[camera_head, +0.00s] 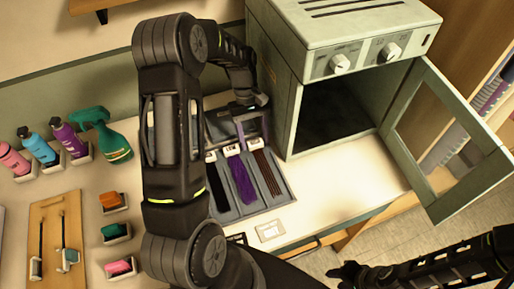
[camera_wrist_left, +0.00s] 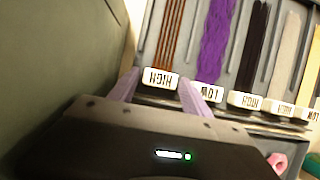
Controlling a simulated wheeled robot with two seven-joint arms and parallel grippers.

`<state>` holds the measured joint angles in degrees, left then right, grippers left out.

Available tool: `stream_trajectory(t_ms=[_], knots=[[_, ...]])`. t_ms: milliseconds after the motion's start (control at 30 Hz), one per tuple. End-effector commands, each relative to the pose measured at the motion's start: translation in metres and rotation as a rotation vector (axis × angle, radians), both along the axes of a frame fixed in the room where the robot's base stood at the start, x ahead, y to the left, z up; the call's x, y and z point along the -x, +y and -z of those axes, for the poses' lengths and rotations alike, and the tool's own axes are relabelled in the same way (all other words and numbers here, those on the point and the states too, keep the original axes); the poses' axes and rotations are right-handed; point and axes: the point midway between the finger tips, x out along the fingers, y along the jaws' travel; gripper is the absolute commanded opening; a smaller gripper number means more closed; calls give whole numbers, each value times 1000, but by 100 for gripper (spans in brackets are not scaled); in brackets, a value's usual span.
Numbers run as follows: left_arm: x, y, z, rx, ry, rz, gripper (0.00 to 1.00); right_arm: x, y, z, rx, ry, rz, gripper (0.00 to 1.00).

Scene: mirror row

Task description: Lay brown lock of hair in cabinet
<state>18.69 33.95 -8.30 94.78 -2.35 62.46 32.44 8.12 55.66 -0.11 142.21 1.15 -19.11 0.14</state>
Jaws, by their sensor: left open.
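The brown lock of hair (camera_head: 267,172) lies in the right slot of a grey tray (camera_head: 252,211), its white tag at the far end. In the left wrist view, the brown lock (camera_wrist_left: 172,36) runs up from its tag (camera_wrist_left: 160,79). My left gripper (camera_wrist_left: 158,88) is open, with its pale purple fingers on either side of that tag; contact cannot be told. In the head view, my left gripper (camera_head: 253,124) is partly hidden behind the arm. The cabinet (camera_head: 333,103) stands open to the right, its dark inside empty-looking. My right gripper (camera_head: 348,272) is low at the right, its fingers unclear.
Purple (camera_head: 240,180) and black (camera_head: 221,184) locks lie beside the brown one. The cabinet's glazed door (camera_head: 447,143) swings out right. Bottles (camera_head: 70,139), including a green spray bottle (camera_head: 104,136), stand left. The counter before the cabinet (camera_head: 345,185) is clear.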

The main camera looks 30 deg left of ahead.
Motion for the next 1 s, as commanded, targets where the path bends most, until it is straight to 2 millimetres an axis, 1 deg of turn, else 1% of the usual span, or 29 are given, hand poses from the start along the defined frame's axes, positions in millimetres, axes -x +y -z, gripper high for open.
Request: stream_trajectory(t_ms=[300,1000], knots=[[0,0,0,0,0,0,56,0,0,0,0,0,0,36],[0,0,-1,0,0,0,0,0,0,0,0,0,0,36]])
